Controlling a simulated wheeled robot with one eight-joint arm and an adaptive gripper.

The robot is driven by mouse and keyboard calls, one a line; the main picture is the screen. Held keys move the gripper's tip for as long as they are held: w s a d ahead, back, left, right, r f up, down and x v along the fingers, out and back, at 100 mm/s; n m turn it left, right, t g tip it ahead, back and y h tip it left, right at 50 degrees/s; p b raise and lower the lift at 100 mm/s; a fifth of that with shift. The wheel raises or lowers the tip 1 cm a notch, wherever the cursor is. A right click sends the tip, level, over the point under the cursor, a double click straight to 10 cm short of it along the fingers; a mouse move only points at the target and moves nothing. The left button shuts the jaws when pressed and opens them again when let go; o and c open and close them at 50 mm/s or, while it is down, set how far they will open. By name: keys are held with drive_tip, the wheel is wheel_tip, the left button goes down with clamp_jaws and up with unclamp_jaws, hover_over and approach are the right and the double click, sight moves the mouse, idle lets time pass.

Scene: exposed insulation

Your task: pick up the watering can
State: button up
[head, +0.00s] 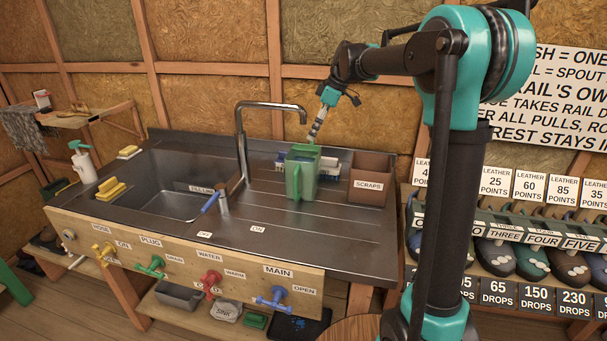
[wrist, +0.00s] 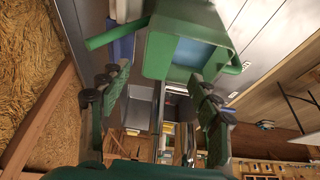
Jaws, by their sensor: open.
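The watering can (head: 302,178) is green and stands upright on the metal counter, right of the tap. In the wrist view the green can (wrist: 157,55) is at the top, with a blue interior, a spout to the left and a handle at the right. My gripper (head: 316,130) points down above and just behind the can in the head view. In the wrist view its two padded fingers (wrist: 160,78) are spread apart, with nothing held between them. The can shows beyond the fingertips. Whether a finger touches the can is not clear.
A brown box labelled scraps (head: 371,179) stands right of the can. A blue and white rack (head: 328,163) is close behind the can. The tall curved tap (head: 241,140) rises to its left beside the sink (head: 180,200). The counter front (head: 315,235) is mostly clear.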

sight(307, 147)
drive_tip(key=shift+w+x, duration=0.1)
drive_tip(key=shift+x, duration=1.9)
drive_tip(key=shift+w+x, duration=0.15)
drive_tip(key=shift+x, duration=1.8)
drive_tip(key=shift+d, duration=0.1)
drive_tip(key=shift+c, duration=0.3)
clamp_jaws()
